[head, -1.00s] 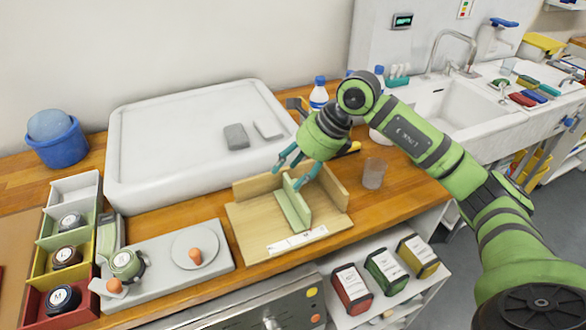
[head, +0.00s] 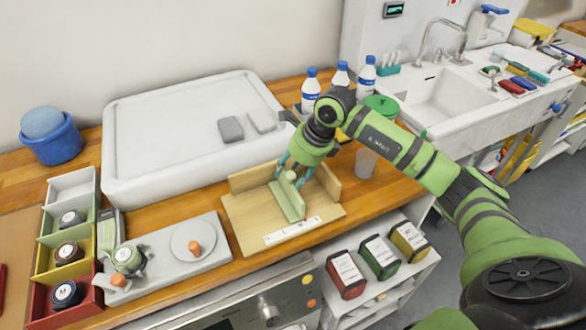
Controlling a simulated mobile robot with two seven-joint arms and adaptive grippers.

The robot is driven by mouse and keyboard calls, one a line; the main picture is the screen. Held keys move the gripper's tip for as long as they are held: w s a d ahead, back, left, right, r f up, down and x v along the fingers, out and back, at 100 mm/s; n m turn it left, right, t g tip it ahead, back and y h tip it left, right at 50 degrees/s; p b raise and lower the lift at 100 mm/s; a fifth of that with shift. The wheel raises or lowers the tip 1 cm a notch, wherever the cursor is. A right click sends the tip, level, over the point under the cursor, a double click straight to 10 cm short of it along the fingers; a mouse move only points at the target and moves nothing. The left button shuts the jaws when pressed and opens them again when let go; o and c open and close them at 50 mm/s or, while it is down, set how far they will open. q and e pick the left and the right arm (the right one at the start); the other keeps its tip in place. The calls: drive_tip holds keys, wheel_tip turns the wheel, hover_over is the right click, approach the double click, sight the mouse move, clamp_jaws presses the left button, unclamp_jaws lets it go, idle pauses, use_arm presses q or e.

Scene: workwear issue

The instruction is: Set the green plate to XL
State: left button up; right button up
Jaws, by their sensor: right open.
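My right gripper (head: 291,174) is open at the plate's far upper end. Its teal fingers are on either side of a small pale knob there; I cannot tell whether they touch it. My left gripper is not in view.
A large white tray (head: 135,185) stands behind and left of the board. A clear cup (head: 365,163) and several bottles (head: 311,90) stand near my right arm. A grey base (head: 207,255) with orange knobs lies to the left. Boxes (head: 345,273) sit on a lower shelf.

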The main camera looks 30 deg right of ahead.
clamp_jaws()
drive_tip(key=a+b, duration=0.3)
drive_tip(key=a, duration=0.7)
drive_tip(key=shift+w+a, duration=0.3)
drive_tip(key=shift+w, duration=0.05)
drive_tip(key=shift+r, duration=0.1)
unclamp_jaws()
drive_tip(key=shift+d, duration=0.1)
drive_tip(key=v, duration=1.2)
